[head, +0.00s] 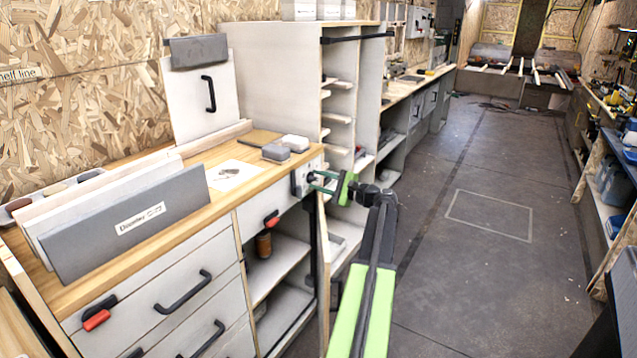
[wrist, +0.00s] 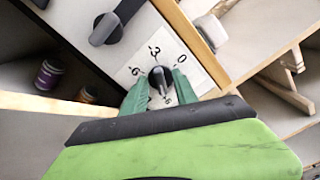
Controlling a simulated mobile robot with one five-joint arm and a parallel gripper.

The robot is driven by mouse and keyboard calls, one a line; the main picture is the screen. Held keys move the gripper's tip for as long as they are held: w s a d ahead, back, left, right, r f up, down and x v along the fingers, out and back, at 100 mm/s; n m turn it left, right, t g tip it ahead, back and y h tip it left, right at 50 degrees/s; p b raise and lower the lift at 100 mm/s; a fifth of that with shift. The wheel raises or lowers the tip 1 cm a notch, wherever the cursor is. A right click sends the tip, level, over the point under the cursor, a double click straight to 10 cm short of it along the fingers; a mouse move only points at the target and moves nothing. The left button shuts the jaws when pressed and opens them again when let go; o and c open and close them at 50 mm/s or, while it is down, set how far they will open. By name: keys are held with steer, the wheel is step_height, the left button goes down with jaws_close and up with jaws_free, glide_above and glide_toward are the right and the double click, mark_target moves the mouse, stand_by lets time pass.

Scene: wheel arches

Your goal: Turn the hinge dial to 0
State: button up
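The hinge dial (wrist: 161,80) is a small black knob on a white plate marked 6, 3 and 0, with another mark partly hidden below. The knob's narrow end points up near the 3; the 0 lies up and to its right. My gripper (wrist: 160,88) has its two teal fingers on either side of the knob. They stand apart, and a slim gap seems to show beside the knob, so I see no firm hold. In the head view my gripper (head: 322,182) reaches the front right corner of the workbench cabinet, where the dial is mostly hidden.
A larger dark handle (wrist: 118,22) sits beside the plate. An open wooden door edge (head: 324,270) stands below my gripper. Open shelves (wrist: 285,75) lie right of the plate, and jars (wrist: 48,75) stand in the left compartment. The floor (head: 470,260) to the right is clear.

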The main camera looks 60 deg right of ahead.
jaws_close()
steer(key=shift+a, duration=0.25)
steer(key=shift+d, duration=0.15)
steer(key=shift+n, duration=0.3)
steer(key=n, duration=0.3)
steer(key=shift+d+n, duration=0.1)
steer(key=shift+n, duration=0.2)
steer(key=n, duration=0.6)
steer(key=shift+d+f, duration=0.1)
steer(key=shift+f, duration=0.05)
steer(key=n, duration=0.6)
steer(key=shift+d+f+b, duration=0.1)
steer(key=shift+b, duration=0.2)
steer(key=n, duration=0.7)
steer(key=shift+d, duration=0.1)
steer(key=shift+n, duration=0.3)
